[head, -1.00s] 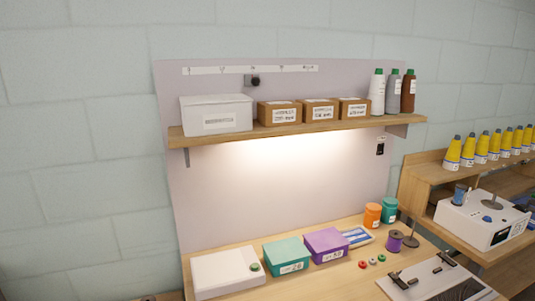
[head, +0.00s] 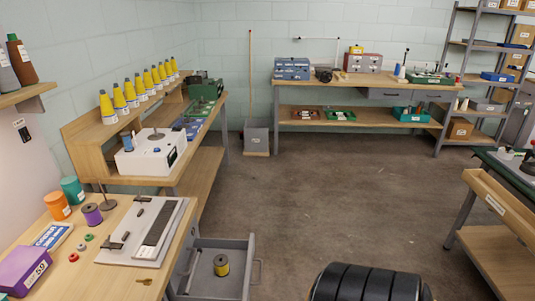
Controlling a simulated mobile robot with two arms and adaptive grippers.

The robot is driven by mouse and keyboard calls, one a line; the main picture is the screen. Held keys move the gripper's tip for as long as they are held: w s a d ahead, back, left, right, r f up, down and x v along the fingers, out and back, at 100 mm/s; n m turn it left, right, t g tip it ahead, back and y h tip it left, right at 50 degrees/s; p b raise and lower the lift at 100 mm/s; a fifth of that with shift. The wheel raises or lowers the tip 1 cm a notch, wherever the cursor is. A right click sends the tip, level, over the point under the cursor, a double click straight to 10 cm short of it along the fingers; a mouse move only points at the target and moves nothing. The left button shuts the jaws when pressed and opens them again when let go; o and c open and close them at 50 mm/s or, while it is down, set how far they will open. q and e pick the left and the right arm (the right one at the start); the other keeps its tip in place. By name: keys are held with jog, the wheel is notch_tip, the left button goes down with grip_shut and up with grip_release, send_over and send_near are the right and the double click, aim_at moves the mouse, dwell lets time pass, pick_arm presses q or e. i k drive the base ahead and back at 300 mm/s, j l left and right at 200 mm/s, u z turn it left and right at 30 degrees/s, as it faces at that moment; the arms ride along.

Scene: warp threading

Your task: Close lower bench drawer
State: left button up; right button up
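A grey bench drawer (head: 249,266) is pulled out from under the near wooden bench (head: 188,224) at the lower left of the head view. Its front, with a bar handle, faces right. A yellow and black spool (head: 222,265) lies inside it. The picture's lower edge cuts off part of the drawer, and I cannot tell whether another drawer is above or below it. Neither of my grippers shows.
A dark ribbed rounded shape (head: 370,284) is at the bottom edge; I cannot tell what it is. The grey floor (head: 330,205) is open in the middle. A wooden bench (head: 492,200) is at the right, and a back bench (head: 355,83) stands along the wall.

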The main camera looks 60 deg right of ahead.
aim_at(205, 286)
jog(key=z, duration=0.4)
jog(key=k+l+z, duration=0.1)
jog(key=z, duration=0.7)
jog(key=k+l+z, duration=0.1)
jog(key=z, duration=0.3)
